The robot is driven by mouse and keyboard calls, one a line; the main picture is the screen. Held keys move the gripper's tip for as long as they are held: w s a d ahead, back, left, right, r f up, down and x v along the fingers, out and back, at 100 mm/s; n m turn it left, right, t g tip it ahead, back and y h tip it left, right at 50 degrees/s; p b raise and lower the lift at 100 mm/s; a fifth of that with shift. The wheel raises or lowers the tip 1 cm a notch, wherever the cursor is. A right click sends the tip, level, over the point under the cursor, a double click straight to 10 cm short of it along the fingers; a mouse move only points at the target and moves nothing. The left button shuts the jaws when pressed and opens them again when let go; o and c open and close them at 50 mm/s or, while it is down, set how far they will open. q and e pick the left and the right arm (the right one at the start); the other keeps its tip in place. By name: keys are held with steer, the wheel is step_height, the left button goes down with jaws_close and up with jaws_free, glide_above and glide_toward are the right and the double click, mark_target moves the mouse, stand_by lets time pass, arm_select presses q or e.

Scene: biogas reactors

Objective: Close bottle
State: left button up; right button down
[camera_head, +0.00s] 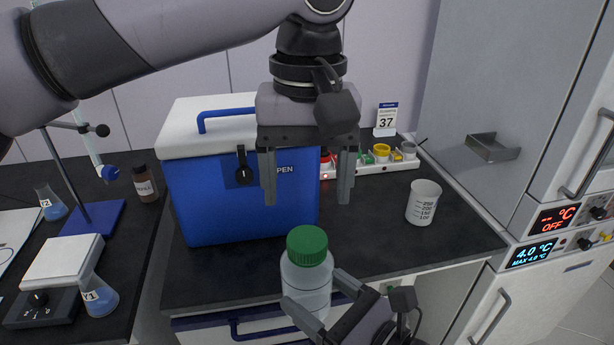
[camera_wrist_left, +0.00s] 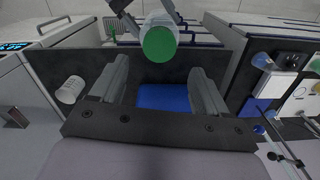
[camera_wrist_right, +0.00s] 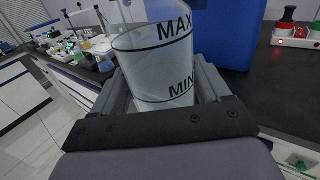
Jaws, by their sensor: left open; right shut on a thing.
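A clear bottle (camera_head: 306,283) with a green cap (camera_head: 307,244) on top is upright in front of the bench's front edge. My right gripper (camera_head: 318,302) is shut on the bottle's body. In the right wrist view the bottle (camera_wrist_right: 155,70) shows MAX and MIN marks between the fingers; the green cap cannot be made out there. My left gripper (camera_head: 306,198) is open and empty, pointing down above the cap, apart from it. In the left wrist view the cap (camera_wrist_left: 159,44) lies beyond the open fingers. I cannot tell how tightly the cap sits.
A blue cooler box (camera_head: 215,195) with a white lid stands behind the left gripper. A beaker (camera_head: 423,203) stands on the bench at right. A tray of coloured caps (camera_head: 375,165) is at the back. A brown bottle (camera_head: 145,183) and flasks are at left.

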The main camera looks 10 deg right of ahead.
mark_target(307, 239)
arm_select(q)
steer(key=shift+n, duration=1)
steer(key=shift+f, duration=3.95)
